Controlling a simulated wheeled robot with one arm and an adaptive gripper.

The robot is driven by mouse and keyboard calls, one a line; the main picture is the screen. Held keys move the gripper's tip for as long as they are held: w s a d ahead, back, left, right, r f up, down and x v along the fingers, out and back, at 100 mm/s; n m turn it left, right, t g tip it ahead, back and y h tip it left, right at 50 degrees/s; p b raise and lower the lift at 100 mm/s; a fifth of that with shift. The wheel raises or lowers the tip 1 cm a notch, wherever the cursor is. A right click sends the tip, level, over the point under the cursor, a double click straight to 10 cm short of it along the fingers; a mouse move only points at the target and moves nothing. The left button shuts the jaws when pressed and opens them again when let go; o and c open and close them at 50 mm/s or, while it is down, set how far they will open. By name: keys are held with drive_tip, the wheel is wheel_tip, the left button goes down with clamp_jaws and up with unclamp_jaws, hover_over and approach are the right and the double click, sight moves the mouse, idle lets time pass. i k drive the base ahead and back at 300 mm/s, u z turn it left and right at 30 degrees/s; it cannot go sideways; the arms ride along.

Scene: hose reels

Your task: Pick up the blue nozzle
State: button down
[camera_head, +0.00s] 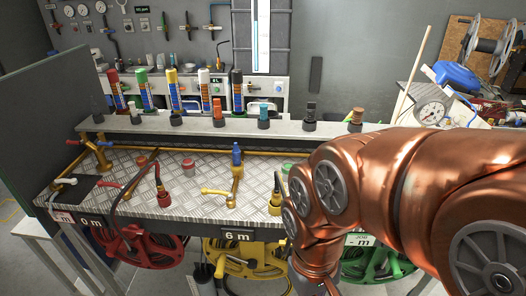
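A small blue nozzle (237,154) stands upright on the bench's metal plate, just behind a yellow valve with a yellow lever (222,194). Its lower part is hard to make out against the valve. My copper-coloured arm comes in from the right, and its front links bend down at the bench's front edge, to the right of the nozzle and nearer the camera. My gripper is not visible; the arm runs down to the bottom of the picture.
The checker-plate bench (130,200) also bears a red nozzle (163,196) and red and green caps. Red (140,245), yellow (250,262) and green hose reels hang below. A raised shelf (190,127) with several fittings stands behind.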

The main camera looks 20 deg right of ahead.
sight(236, 156)
drive_tip(key=u, duration=1.95)
drive_tip(key=k, duration=0.9)
drive_tip(key=z, duration=0.8)
drive_tip(key=i, duration=0.5)
